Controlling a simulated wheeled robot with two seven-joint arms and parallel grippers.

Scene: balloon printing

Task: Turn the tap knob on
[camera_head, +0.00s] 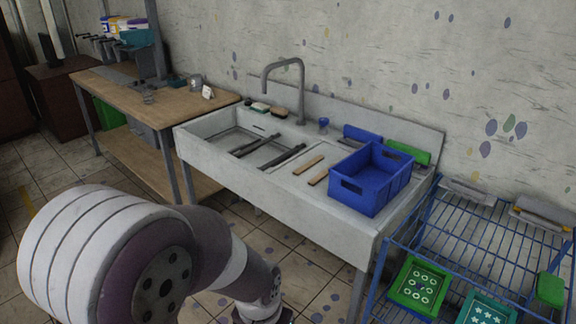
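A grey gooseneck tap (300,88) rises from the back edge of the white sink (215,148). A small blue piece (323,124) stands on the back ledge just right of the tap. It may be the tap knob, but it is too small to tell. One of my arms fills the lower left and ends at the bottom edge, well in front of the sink. Neither gripper shows in the picture.
A blue crate (360,198) stands on the sink's right part, beside wooden strips (309,164). Dark bars (283,157) lie across the basin. A blue wire rack (450,238) with green trays is at the right. A wooden table (165,102) stands at the left.

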